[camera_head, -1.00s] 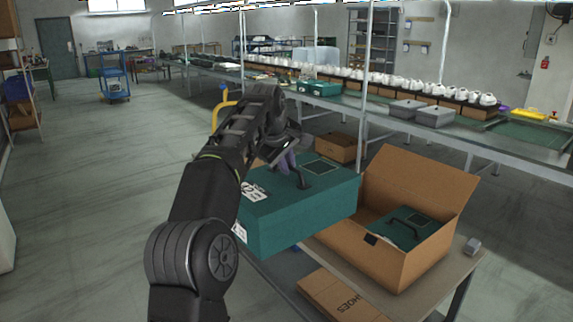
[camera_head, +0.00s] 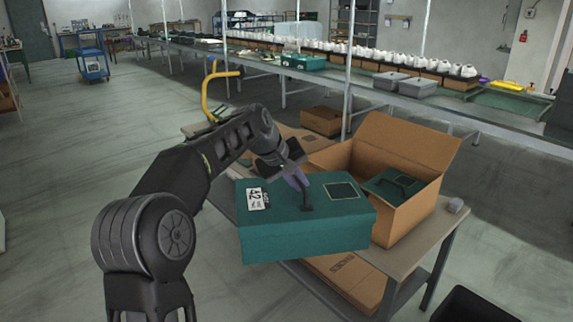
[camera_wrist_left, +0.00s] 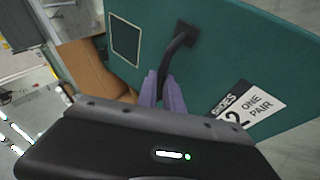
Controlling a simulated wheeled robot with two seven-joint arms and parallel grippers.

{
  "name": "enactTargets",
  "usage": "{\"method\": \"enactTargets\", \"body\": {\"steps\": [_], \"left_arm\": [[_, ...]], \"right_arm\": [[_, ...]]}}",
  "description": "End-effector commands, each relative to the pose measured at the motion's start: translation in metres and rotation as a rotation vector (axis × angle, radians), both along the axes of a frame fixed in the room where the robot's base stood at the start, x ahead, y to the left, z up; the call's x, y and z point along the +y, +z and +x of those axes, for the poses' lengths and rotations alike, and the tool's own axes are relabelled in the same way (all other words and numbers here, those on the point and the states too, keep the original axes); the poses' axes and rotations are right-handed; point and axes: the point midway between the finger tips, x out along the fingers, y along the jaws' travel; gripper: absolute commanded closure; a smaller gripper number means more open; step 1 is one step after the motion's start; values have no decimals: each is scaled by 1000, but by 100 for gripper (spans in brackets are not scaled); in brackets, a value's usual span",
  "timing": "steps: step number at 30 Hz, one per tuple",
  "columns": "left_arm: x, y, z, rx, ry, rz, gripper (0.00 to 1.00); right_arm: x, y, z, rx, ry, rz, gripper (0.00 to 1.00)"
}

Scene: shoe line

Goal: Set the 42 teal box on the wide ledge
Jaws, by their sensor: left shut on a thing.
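The teal box marked 42 (camera_head: 300,238) hangs in the air in front of the work table, with a white label and a dark handle on its lid. My left gripper (camera_head: 303,187) is shut on the handle. In the left wrist view the purple fingertips (camera_wrist_left: 163,92) close on the handle of the teal box (camera_wrist_left: 225,60), and the label is partly cut off. A second teal box (camera_head: 395,183) sits inside the open cardboard carton (camera_head: 412,215) on the table. I cannot tell which surface is the wide ledge. My right gripper is not in view.
A black bin (camera_head: 475,305) is at the bottom right. Open floor lies left.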

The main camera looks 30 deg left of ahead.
Motion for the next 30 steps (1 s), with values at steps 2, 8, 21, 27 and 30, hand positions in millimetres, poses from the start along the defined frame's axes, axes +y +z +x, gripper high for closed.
{"method": "enactTargets", "body": {"steps": [2, 8, 21, 27, 30], "left_arm": [[-14, -14, -3, -3, -67, -3, 100], [-60, -62, -17, -2, -291, -5, 100], [-170, -162, -81, -8, -798, -7, 100], [-194, -182, -100, -11, -905, -8, 100], [-199, -186, -105, -12, -929, -8, 100]], "right_arm": [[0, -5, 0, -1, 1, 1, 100], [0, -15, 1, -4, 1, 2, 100], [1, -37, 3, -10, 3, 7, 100], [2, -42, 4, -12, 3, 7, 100], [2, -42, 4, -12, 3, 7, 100]]}}
